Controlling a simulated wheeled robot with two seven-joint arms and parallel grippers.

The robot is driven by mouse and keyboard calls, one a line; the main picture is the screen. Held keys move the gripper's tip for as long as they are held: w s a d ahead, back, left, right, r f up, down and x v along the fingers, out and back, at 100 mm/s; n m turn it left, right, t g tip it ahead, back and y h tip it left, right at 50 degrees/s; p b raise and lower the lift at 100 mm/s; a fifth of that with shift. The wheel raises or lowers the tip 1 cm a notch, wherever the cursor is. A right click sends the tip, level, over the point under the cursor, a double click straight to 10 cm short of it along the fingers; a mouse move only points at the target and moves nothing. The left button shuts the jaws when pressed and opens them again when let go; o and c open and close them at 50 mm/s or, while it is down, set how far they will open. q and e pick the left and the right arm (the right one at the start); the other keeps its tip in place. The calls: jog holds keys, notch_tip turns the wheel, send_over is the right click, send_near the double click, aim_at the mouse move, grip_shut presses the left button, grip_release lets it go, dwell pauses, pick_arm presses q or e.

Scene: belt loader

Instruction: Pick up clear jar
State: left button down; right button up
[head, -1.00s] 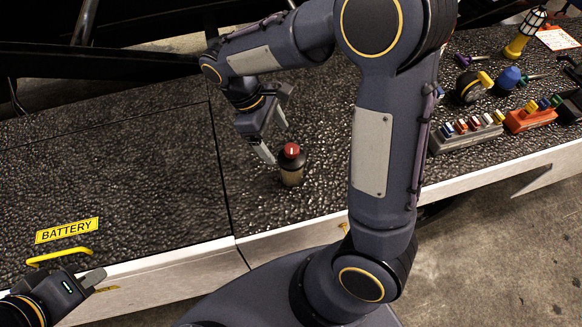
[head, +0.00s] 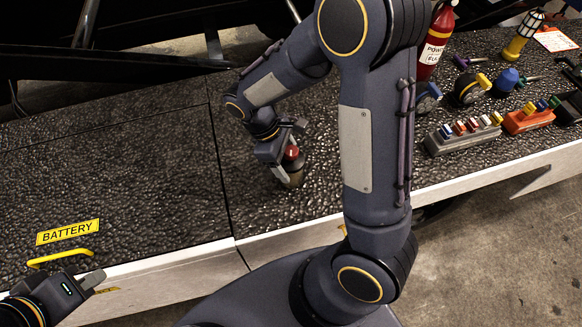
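The jar (head: 294,176) stands upright on the dark textured surface, with a red cap (head: 292,153) and a clear brownish body. My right gripper (head: 286,168) is at the jar, with one finger in front of its left side and the other at its far side. The fingers look spread around the jar; whether they touch it I cannot tell. My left gripper (head: 95,284) is at the lower left by the front edge, far from the jar. Its fingers are only partly seen, and its opening is unclear.
A red extinguisher-like bottle (head: 436,45), a tape measure (head: 470,88), a blue-capped item (head: 507,78), a grey block rack (head: 464,137) and an orange one (head: 530,117) stand to the right. A yellow handle (head: 60,257) and a BATTERY label (head: 67,232) are at left.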

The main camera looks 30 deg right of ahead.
jog(key=c, duration=0.9)
jog(key=shift+r, duration=0.15)
